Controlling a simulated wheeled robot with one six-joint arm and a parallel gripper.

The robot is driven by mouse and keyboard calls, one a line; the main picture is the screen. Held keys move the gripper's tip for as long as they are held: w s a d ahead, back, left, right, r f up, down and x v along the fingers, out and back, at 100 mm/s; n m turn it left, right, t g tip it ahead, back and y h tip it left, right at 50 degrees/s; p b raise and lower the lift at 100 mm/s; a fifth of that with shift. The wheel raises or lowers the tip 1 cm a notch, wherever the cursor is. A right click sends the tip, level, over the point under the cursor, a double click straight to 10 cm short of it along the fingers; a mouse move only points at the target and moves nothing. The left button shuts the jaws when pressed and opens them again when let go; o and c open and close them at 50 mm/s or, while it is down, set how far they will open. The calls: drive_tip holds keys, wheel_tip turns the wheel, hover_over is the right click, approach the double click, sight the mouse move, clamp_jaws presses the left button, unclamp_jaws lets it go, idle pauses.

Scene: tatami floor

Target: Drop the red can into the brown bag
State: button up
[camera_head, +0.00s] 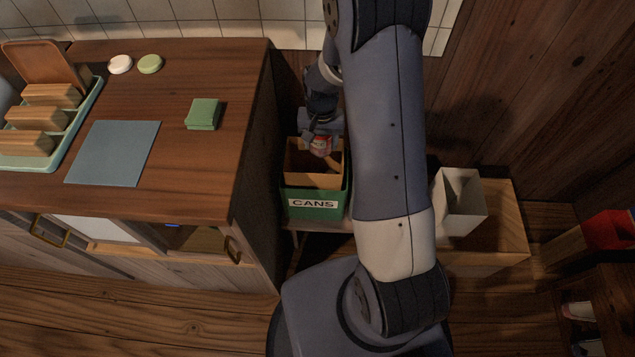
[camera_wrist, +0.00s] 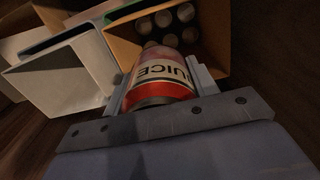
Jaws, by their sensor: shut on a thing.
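The red can (camera_head: 321,147) is in my gripper (camera_head: 320,130) in the head view, over the opening of the brown bag (camera_head: 314,180). The bag stands open inside a green bin labelled CANS (camera_head: 313,205). In the wrist view my gripper (camera_wrist: 158,85) is shut on the can (camera_wrist: 160,82), which shows red bands and a pale label reading JUICE. The brown bag (camera_wrist: 122,48) lies just beyond the can, with several cans (camera_wrist: 165,18) inside. Part of the bag's opening is hidden behind the can and gripper.
A wooden counter (camera_head: 190,65) stands left of the bin, with a green sponge-like block (camera_head: 203,114) and a blue mat (camera_head: 113,152). A white open container (camera_head: 460,203) stands on a wooden box right of my arm. A red-topped box (camera_head: 606,232) is at far right.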

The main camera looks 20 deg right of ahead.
drive_tip(key=shift+f+b, duration=2.2)
drive_tip(key=shift+f, duration=1.05)
drive_tip(key=o, duration=1)
drive_tip(key=shift+r, duration=0.1)
wheel_tip(320, 180, up, 11)
drive_tip(key=shift+f+p, duration=0.15)
drive_tip(key=shift+p, duration=1)
drive_tip(key=shift+f, duration=0.1)
